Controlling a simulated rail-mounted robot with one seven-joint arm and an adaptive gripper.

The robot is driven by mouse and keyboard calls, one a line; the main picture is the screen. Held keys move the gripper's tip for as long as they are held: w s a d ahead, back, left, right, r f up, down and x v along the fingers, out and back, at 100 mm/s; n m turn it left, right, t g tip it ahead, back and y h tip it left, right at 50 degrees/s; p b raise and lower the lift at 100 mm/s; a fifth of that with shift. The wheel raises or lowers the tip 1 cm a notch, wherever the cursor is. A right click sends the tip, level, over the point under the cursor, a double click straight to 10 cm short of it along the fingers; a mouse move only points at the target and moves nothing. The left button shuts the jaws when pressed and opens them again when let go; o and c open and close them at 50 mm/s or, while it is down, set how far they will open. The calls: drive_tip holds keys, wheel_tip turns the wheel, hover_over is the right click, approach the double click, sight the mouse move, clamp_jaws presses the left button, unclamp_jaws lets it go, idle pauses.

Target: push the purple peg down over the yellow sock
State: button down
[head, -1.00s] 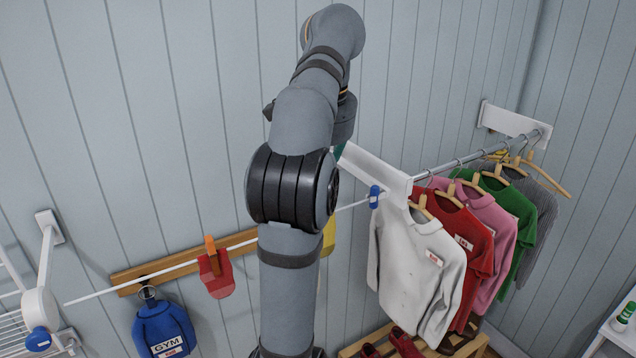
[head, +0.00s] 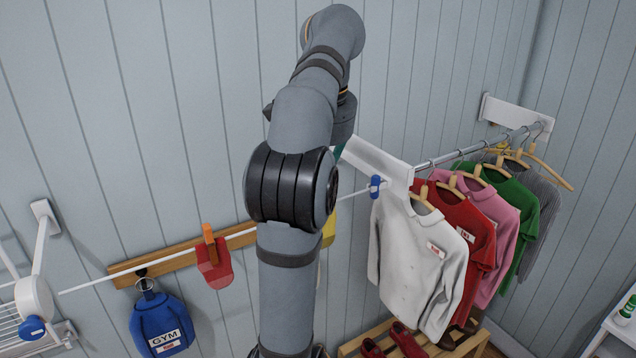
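A strip of the yellow sock (head: 329,229) shows on the white clothesline (head: 150,262), just right of my arm. Most of the sock is hidden behind my arm. The purple peg is not visible. My gripper is not visible either; the upper arm links rise in front of the wall and hide what lies behind them. To the left, a red sock (head: 215,270) hangs on the line with an orange peg (head: 209,240) upright on it.
A blue gym bag (head: 160,323) hangs from a wooden wall rail (head: 125,273) at left. A white wire rack (head: 15,330) stands at far left. At right, several shirts (head: 420,265) hang on a metal rail (head: 405,171) above a wooden shoe rack (head: 352,347).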

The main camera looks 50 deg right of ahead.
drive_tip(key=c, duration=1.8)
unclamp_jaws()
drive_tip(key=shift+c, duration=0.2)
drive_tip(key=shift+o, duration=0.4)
